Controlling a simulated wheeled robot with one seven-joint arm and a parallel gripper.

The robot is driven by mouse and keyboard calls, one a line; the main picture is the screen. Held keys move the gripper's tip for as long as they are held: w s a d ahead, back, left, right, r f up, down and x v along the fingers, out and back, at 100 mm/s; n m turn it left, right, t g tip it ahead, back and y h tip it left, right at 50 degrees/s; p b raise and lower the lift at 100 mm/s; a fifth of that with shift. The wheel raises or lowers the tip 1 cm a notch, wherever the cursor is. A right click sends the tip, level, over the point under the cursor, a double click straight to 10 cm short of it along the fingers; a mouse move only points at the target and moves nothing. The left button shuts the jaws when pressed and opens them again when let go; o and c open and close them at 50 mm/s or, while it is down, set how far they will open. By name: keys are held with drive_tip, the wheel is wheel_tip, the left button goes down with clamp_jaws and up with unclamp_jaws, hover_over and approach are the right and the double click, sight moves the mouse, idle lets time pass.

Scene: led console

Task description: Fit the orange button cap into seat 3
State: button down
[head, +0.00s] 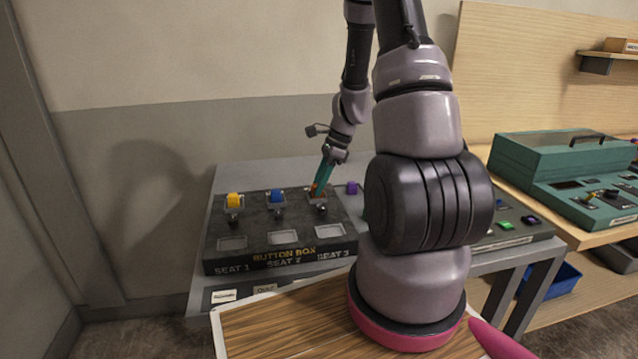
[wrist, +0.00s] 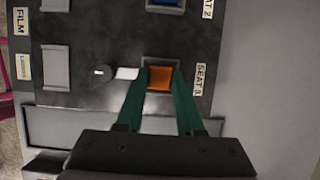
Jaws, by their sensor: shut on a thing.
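The orange button cap (wrist: 160,77) is between the teal fingertips of my gripper (wrist: 160,84) in the wrist view. My gripper is shut on it. The cap lines up with the grey-rimmed seat 3 (wrist: 162,61), beside the SEAT 3 label. I cannot tell whether it is down in the seat or just above it. In the head view my gripper (head: 319,188) points down at the back right seat of the dark button box (head: 247,258), and the fingers mostly hide the cap.
A yellow cap (head: 233,200) sits at seat 1 and a blue cap (head: 277,195) at seat 2. A small switch (wrist: 101,71) stands near seat 3. A purple block (head: 352,187) lies right of the box. A teal case (head: 548,155) is farther right.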

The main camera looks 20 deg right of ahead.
drive_tip(key=shift+f, duration=0.15)
drive_tip(key=shift+c, duration=2.3)
unclamp_jaws()
drive_tip(key=w+v, duration=0.1)
drive_tip(key=v, duration=0.9)
drive_tip(key=shift+s+d+r, duration=0.2)
drive_tip(key=shift+s+r, duration=0.2)
drive_tip(key=shift+s, duration=0.1)
